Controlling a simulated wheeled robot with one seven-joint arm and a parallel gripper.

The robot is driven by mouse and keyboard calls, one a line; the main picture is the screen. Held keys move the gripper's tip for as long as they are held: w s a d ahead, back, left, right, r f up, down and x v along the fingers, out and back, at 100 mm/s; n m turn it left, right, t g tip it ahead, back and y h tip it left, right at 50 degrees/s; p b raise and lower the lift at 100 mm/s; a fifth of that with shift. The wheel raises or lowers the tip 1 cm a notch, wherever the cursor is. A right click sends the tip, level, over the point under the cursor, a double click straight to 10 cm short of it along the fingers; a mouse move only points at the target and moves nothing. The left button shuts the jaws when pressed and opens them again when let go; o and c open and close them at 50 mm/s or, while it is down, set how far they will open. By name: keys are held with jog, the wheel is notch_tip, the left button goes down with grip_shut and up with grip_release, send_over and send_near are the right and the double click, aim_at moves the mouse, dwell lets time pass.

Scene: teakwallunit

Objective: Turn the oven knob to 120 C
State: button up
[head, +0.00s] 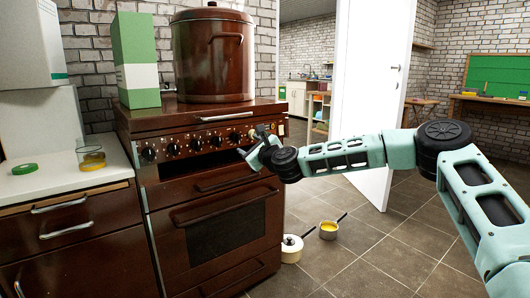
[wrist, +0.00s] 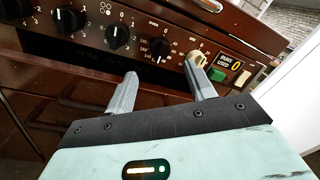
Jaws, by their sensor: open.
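The brown oven (head: 215,205) has a row of black knobs along its front panel. The oven knob (wrist: 160,48) is black, with a numbered dial around it, under the word OVEN. It also shows in the head view (head: 234,137), just above my gripper. Its exact setting is too small to read. My gripper (wrist: 162,69) is open and empty. In the wrist view its fingertips lie to either side of the oven knob and below it, seemingly short of it.
Another black knob (wrist: 118,36) is left of the oven knob. A handle bar (head: 226,116) runs above the panel. A large brown pot (head: 213,60) and green box (head: 136,60) stand on top.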

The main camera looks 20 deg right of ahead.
jog(key=p+v, duration=0.1)
jog(key=v, duration=0.8)
jog(key=shift+s, duration=0.25)
jog(key=shift+d, duration=0.1)
jog(key=s+a+f+n+g+y, duration=0.3)
jog(key=s+a+f+n+g, duration=0.15)
jog(key=s+a+n, duration=0.45)
jog(key=s+a+f+n+g+y, duration=0.2)
jog(key=s+a+f+n+g, duration=0.35)
jog(key=a, duration=0.55)
jog(key=s+f+n+g+h, duration=0.2)
jog(key=s+n+g+h, duration=0.25)
jog(key=s+n, duration=1.05)
jog(key=s+d+r+n+g+h, duration=0.1)
jog(key=s+d+r+n+h, duration=0.1)
jog(key=s+d, duration=0.5)
jog(key=s+d+r+n+g+h, duration=0.2)
jog(key=s+n, duration=0.1)
jog(key=s, duration=0.8)
notch_tip(320, 180, up, 30)
jog(key=p, duration=3)
jog(key=shift+s+d, duration=0.15)
jog(key=shift+d, duration=0.2)
